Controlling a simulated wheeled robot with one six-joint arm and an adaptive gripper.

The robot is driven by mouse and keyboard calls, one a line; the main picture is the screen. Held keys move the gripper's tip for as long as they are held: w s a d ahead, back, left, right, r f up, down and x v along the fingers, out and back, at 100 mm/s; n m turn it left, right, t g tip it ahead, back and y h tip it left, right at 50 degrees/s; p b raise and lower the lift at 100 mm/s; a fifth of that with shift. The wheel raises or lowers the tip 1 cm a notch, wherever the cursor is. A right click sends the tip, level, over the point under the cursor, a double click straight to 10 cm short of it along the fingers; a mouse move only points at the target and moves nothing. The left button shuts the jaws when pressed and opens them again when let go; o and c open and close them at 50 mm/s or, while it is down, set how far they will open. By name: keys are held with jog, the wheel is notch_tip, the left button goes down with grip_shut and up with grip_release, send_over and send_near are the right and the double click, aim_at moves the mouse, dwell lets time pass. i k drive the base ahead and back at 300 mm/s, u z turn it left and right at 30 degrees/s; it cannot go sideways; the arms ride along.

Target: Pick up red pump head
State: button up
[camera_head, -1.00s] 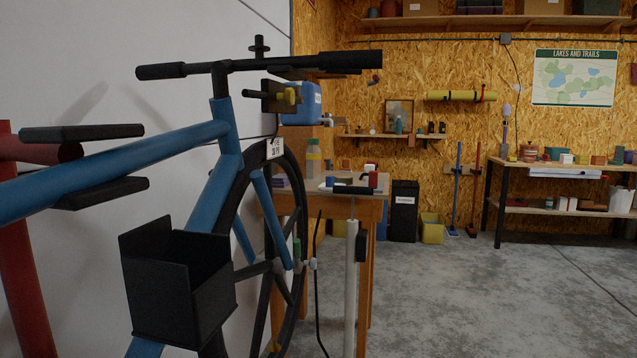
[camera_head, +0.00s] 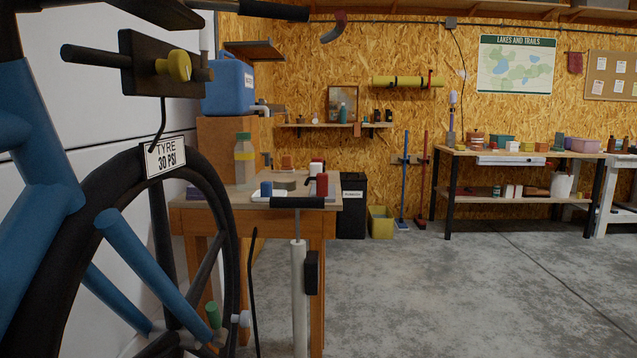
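A small red upright piece (camera_head: 321,185) stands on the wooden bench (camera_head: 188,198), near its right end. It may be the red pump head, but it is too small to tell its shape. A blue piece (camera_head: 266,189) stands to its left. A floor pump with a pale barrel (camera_head: 299,295) and black handle (camera_head: 297,202) stands in front of the bench. The handle is just below the red piece in the picture. My gripper is not in view.
A blue bicycle (camera_head: 35,150) with a "TYRE 30 PSI" tag (camera_head: 165,157) fills the left side, close to me. Open concrete floor (camera_head: 430,290) lies to the right.

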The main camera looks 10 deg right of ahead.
aim_at(321, 179)
jog(key=k, duration=0.5)
jog(key=z, duration=1.3)
jog(key=i, duration=3.2)
jog(key=u, duration=3.05)
